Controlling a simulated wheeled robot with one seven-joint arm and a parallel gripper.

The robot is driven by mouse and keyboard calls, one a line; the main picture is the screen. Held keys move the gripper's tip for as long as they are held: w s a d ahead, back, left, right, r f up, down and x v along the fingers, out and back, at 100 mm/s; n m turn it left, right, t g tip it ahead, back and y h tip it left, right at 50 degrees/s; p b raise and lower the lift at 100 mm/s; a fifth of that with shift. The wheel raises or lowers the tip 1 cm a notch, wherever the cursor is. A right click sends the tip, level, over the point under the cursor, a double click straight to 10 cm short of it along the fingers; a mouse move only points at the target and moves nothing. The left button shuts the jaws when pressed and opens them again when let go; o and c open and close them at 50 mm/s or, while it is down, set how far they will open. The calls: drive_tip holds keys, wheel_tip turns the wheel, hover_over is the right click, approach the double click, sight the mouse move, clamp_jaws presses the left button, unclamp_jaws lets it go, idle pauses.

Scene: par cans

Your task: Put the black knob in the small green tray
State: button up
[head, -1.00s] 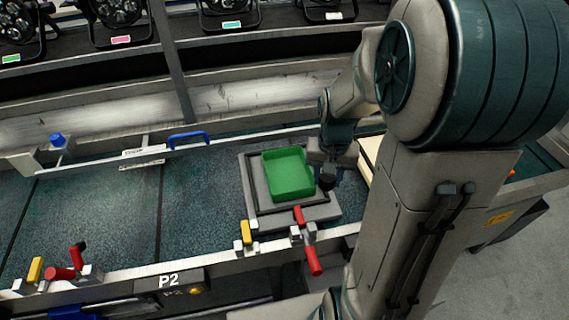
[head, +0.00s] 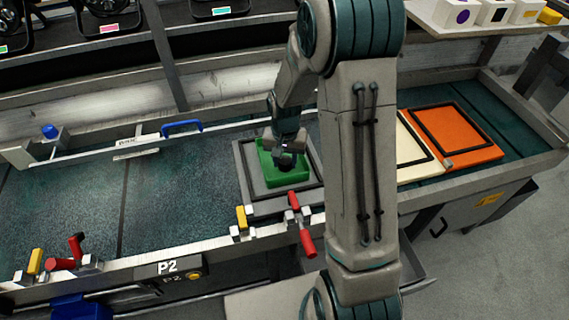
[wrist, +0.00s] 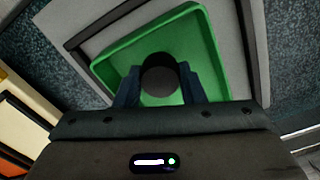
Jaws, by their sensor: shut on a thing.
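The small green tray (head: 267,172) sits on a grey framed plate on the bench, and it also shows in the wrist view (wrist: 207,55). My gripper (head: 287,162) is over the tray in the head view. In the wrist view my gripper (wrist: 160,90) is shut on the round black knob (wrist: 159,78), with a dark finger on each side. The knob shows against the tray's green floor; its height above the floor is hard to tell. In the head view the knob (head: 287,161) is a small dark shape at the fingertips.
The grey plate (head: 250,205) has a black frame. Red (head: 305,237) and yellow (head: 241,217) clamp levers stand at the bench's front edge. A cream panel (head: 408,165) and an orange panel (head: 462,135) lie to the right.

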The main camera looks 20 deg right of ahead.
drive_tip(key=shift+f, duration=1.15)
drive_tip(key=shift+f, duration=0.1)
drive_tip(key=o, duration=1)
